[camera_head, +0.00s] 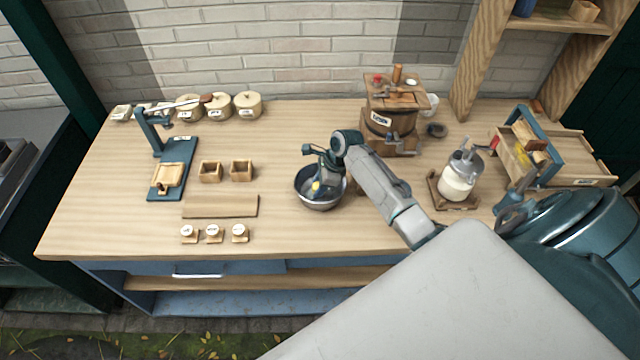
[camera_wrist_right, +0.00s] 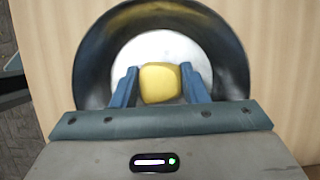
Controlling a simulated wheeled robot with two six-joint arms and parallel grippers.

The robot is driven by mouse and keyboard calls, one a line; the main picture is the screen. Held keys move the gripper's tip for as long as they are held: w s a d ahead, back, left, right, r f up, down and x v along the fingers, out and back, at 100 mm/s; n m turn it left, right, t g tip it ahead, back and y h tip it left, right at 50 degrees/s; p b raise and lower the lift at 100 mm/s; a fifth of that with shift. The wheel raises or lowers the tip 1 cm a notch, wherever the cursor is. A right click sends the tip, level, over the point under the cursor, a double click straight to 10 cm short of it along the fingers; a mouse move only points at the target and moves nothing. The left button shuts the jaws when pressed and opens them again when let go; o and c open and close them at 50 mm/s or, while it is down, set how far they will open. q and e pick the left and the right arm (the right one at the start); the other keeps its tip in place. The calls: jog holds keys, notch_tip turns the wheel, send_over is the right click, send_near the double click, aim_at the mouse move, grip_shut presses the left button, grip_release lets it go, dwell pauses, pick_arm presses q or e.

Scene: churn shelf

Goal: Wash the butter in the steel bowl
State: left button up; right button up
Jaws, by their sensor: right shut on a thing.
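The steel bowl (camera_head: 322,203) stands on the wooden table, right of the small wooden boxes. It also shows in the right wrist view (camera_wrist_right: 92,70), with a pale round area inside it. A yellow lump of butter (camera_wrist_right: 160,83) is between the two blue fingers of my right gripper (camera_wrist_right: 160,88), which is shut on it. In the head view the right gripper (camera_head: 316,184) reaches down into the bowl from above, and a bit of the butter (camera_head: 316,187) shows. How far the butter is from the bowl's floor I cannot tell. My left gripper is not in view.
A wooden churn (camera_head: 390,122) stands behind, and a glass jar of white liquid (camera_head: 458,178) sits on a wooden stand at right. A blue lever press (camera_head: 172,170), a flat board (camera_head: 220,206) and several round stamps are at left.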

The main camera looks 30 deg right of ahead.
dwell(0.3)
jog(key=shift+r, duration=3.75)
jog(key=shift+r, duration=0.1)
notch_tip(320, 180, up, 4)
jog(key=shift+f, duration=0.1)
jog(key=shift+s+f, duration=0.1)
